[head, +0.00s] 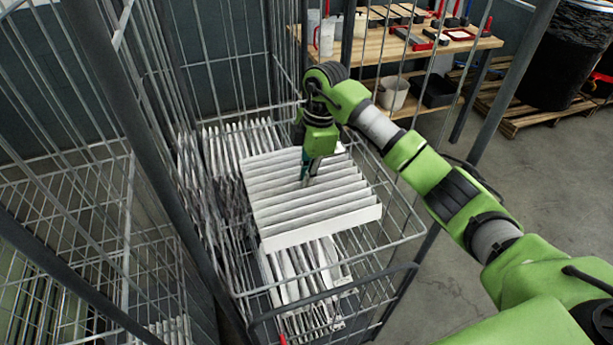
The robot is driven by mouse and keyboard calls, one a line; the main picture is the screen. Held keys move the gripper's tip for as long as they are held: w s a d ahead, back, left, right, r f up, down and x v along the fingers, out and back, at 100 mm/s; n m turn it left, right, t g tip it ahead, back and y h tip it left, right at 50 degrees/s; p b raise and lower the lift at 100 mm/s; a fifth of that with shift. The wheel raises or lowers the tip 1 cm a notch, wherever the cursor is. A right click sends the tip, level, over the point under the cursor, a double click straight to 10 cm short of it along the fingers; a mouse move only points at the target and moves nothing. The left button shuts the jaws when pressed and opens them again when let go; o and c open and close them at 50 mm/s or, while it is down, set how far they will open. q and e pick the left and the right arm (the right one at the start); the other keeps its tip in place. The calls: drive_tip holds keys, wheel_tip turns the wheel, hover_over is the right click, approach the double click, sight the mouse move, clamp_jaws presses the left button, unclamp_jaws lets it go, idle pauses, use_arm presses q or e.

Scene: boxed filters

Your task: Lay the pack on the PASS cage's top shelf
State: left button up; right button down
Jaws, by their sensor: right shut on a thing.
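The pack, a white pleated filter block (345,213), is inside the wire cage (405,240) in the middle of the head view. My right gripper (308,180) reaches down onto the pack from above and is shut on it; its fingertips are partly hidden against the pleats. The pack lies roughly flat and slightly turned, over the wire top shelf (375,262). I cannot tell whether it touches the wires. No PASS label is readable. My left gripper is not in view.
More white pleated filters (295,283) show below and behind the pack. A second wire cage (65,190) stands at left. Cage posts and side wires rise close around my right arm. A wooden workbench (465,45) with tools and a white bucket (393,93) is behind.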

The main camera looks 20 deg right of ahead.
drive_tip(key=shift+f, duration=0.25)
idle(0.6)
drive_tip(key=c, duration=2.4)
unclamp_jaws()
drive_tip(key=shift+c, duration=0.2)
drive_tip(key=shift+r, duration=0.1)
drive_tip(key=shift+r+p, duration=1.85)
drive_tip(key=shift+r, duration=0.35)
drive_tip(key=o, duration=0.5)
drive_tip(key=shift+o, duration=0.2)
